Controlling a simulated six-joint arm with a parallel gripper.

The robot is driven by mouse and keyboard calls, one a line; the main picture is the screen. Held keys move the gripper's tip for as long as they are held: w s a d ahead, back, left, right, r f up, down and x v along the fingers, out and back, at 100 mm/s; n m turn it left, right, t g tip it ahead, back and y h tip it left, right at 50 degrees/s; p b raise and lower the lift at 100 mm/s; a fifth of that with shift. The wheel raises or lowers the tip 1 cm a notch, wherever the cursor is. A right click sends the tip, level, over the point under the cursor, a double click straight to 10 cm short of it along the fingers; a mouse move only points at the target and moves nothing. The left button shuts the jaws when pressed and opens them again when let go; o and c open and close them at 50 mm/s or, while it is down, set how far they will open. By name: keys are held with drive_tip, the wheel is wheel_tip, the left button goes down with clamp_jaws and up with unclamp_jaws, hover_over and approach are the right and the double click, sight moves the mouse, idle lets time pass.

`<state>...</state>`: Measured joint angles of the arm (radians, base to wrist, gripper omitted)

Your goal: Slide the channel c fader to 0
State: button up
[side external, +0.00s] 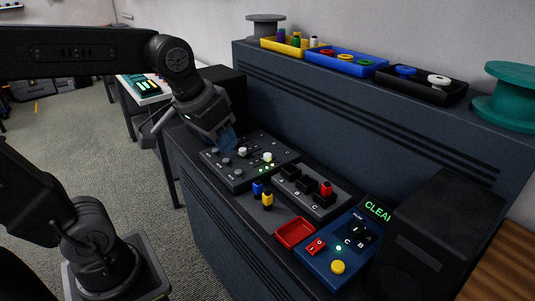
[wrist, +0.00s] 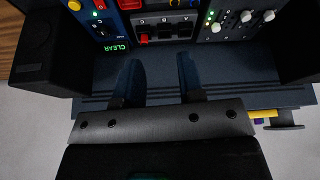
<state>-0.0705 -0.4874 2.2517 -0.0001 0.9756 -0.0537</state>
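A dark grey control panel (side external: 238,180) with white and grey caps and small green lights lies on the bench. It also shows at the top right of the wrist view (wrist: 232,38). A white cap (side external: 267,157) sits toward its right side beside the lights, and it shows as the leftmost white cap in the wrist view (wrist: 218,27). Another white cap (side external: 242,152) is left of it. The labels are too small to read, so which is channel C is unclear. My gripper (side external: 229,143) hangs over the panel's back left, hiding part of it. In the wrist view its blue fingers (wrist: 160,65) are apart and empty.
A socket box (side external: 310,196) marked A, B, C, with black blocks and a red one, stands right of the panel. Yellow and blue pegs (side external: 262,194), a red tray (side external: 295,233) and a blue panel (side external: 345,262) are nearby. A raised back ledge holds bins (side external: 345,62).

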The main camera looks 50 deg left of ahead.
drive_tip(key=o, duration=0.3)
drive_tip(key=w+a+r+n+g, duration=0.1)
drive_tip(key=w+a, duration=0.2)
drive_tip(key=w, duration=0.4)
drive_tip(key=shift+n, duration=0.3)
drive_tip(key=w+a, duration=0.2)
drive_tip(key=w, duration=0.1)
drive_tip(key=w+a+f+n+g, duration=0.1)
drive_tip(key=w, duration=0.2)
drive_tip(key=w+a+f+n, duration=0.1)
drive_tip(key=w+a, duration=0.1)
drive_tip(key=w, duration=0.1)
drive_tip(key=shift+a+g, duration=0.3)
drive_tip(key=shift+a, duration=0.05)
drive_tip(key=n+g, duration=0.2)
drive_tip(key=n, duration=0.1)
approach(267, 154)
wheel_tip(267, 154, down, 9)
drive_tip(key=shift+f, duration=0.2)
drive_tip(key=shift+c, duration=0.3)
clamp_jaws()
